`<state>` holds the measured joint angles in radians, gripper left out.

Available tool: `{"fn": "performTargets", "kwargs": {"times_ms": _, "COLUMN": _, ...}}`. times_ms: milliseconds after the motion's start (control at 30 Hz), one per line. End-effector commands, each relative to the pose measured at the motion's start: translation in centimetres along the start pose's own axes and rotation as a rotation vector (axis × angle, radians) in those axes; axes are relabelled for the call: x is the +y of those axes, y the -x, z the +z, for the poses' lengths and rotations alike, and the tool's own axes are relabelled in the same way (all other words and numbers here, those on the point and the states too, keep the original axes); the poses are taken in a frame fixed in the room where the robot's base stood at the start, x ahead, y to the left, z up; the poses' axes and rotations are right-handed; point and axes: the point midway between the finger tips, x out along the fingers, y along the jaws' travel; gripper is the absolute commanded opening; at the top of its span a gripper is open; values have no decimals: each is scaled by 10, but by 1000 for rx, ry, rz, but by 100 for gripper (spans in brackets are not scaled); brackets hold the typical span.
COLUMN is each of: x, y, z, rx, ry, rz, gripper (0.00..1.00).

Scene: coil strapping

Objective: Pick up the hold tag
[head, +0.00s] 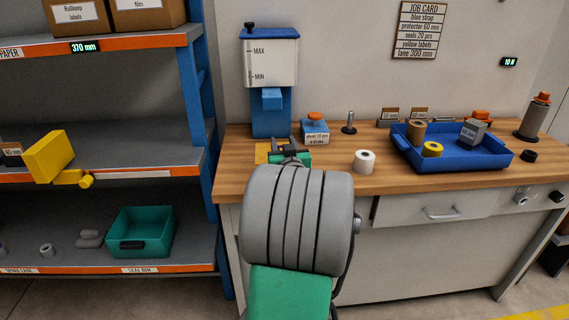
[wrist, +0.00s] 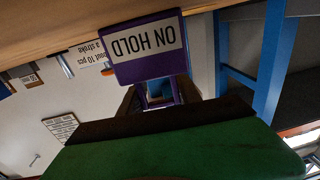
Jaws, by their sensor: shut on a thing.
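The hold tag (wrist: 148,52) is a purple-framed plate with a white face reading ON HOLD. It appears upside down in the wrist view, straight in front of my gripper (wrist: 152,97). My gripper is shut on the tag's lower purple part. In the head view my gripper (head: 288,152) is over the left end of the workbench, in front of the blue dispenser. The tag cannot be made out there, behind my gripper and arm. Whether the tag touches the bench is hard to tell.
The wooden workbench (head: 420,184) carries a blue dispenser (head: 270,70), an orange-topped box (head: 315,128), a white roll (head: 364,161) and a blue tray (head: 490,158) holding rolls. A shelf rack (head: 100,48) stands left, with a teal bin (head: 160,225) and a yellow tool (head: 48,157).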

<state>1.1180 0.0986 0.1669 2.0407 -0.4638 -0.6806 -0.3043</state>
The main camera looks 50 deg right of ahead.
Motion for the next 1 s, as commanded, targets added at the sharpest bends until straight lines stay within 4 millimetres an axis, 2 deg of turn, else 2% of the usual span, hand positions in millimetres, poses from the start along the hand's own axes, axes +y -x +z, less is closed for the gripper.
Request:
{"fn": "performTargets", "kwargs": {"times_ms": 67, "x": 0, "y": 0, "z": 0, "rx": 0, "ry": 0, "rz": 0, "gripper": 29}}
{"fn": "performTargets", "kwargs": {"times_ms": 433, "x": 0, "y": 0, "z": 0, "rx": -1, "ry": 0, "rz": 1, "gripper": 0}}
{"fn": "performTargets", "kwargs": {"times_ms": 767, "x": 0, "y": 0, "z": -6, "rx": 2, "ry": 2, "rz": 0, "gripper": 0}}
{"fn": "performTargets", "kwargs": {"times_ms": 933, "x": 0, "y": 0, "z": -32, "rx": 5, "ry": 2, "rz": -1, "gripper": 0}}
{"fn": "performTargets", "kwargs": {"times_ms": 1000, "x": 8, "y": 9, "z": -46, "rx": 5, "ry": 3, "rz": 4, "gripper": 0}}
